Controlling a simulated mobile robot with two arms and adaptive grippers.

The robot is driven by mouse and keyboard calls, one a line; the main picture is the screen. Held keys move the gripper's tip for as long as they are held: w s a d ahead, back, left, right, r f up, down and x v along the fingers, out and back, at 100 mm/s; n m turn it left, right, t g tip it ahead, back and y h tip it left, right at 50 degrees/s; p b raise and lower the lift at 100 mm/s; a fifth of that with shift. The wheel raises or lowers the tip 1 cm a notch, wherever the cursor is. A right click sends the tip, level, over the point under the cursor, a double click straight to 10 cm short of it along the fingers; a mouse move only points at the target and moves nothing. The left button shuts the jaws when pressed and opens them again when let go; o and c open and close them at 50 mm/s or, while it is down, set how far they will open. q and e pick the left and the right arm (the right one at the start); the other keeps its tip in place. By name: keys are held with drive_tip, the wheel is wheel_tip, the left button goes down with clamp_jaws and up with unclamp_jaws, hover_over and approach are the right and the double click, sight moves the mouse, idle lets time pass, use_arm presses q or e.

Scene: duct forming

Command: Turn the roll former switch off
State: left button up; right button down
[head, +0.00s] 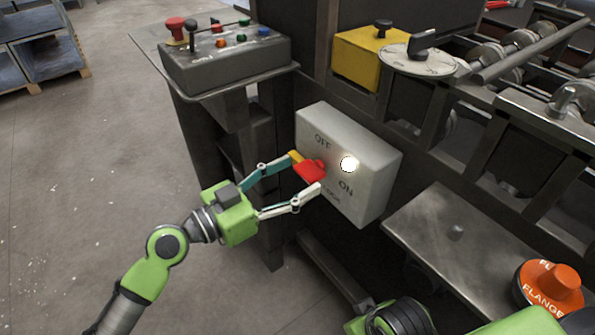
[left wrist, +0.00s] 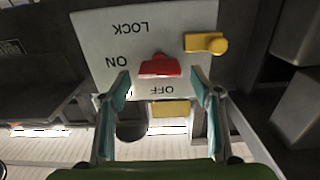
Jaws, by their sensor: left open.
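A pale grey switch box (head: 369,187) marked OFF, ON and LOCK is fixed to the machine's front. Its red switch handle (head: 311,171) sits amid the markings; I cannot tell exactly which one it points at. It also shows in the left wrist view (left wrist: 160,66), where the lettering is upside down. My left gripper (head: 307,172) is open, with its fingertips to either side of the red handle in the head view. My right gripper is out of view.
A control panel (head: 225,65) stands above left. A metal shelf (head: 455,240) and an orange knob (head: 550,285) are lower right.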

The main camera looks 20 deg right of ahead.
use_arm(q)
drive_tip(key=shift+w+d, duration=0.2)
drive_tip(key=shift+d, duration=0.4)
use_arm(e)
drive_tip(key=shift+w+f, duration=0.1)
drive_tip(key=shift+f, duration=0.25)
use_arm(q)
drive_tip(key=c, duration=1.1)
